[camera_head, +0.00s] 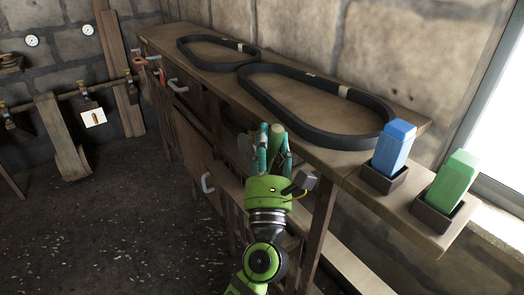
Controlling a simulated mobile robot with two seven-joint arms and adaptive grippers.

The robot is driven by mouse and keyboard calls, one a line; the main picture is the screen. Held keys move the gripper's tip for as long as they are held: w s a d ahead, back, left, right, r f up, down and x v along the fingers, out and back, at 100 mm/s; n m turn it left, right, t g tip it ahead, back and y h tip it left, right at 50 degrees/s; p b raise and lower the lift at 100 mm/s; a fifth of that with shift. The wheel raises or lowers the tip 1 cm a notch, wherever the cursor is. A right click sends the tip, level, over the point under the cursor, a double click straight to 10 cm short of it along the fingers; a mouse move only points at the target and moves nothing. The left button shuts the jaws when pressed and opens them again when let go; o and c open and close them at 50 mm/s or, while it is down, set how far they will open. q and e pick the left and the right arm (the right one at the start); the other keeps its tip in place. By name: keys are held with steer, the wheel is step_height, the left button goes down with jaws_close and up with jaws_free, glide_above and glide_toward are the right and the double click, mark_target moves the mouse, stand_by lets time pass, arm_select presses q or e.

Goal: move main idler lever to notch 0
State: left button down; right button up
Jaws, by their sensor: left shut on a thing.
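My left gripper (275,145) is near the middle of the head view, in front of the wooden bench. Its teal fingers are shut on a dull green piece (277,133) between them. The gripper hides the lower part of this piece, so I cannot tell what it is or whether it is fixed to anything. I cannot make out the main idler lever or any numbered notch. My right gripper is not in view.
Two black belts (318,138) (190,53) lie on the bench (220,80). A blue block (394,146) and a green block (453,181) stand in dark holders on the right shelf.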

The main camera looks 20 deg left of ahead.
arm_select(q)
steer(key=shift+s+d+f+m+b, duration=0.1)
steer(key=shift+d+m+b, duration=0.15)
steer(key=shift+m+b, duration=0.05)
steer(key=c, duration=0.6)
jaws_free()
steer(key=shift+c, duration=0.2)
steer(key=shift+s+d+t, duration=0.1)
steer(key=shift+s+t, duration=0.05)
steer(key=shift+t, duration=0.15)
steer(key=v, duration=1.2)
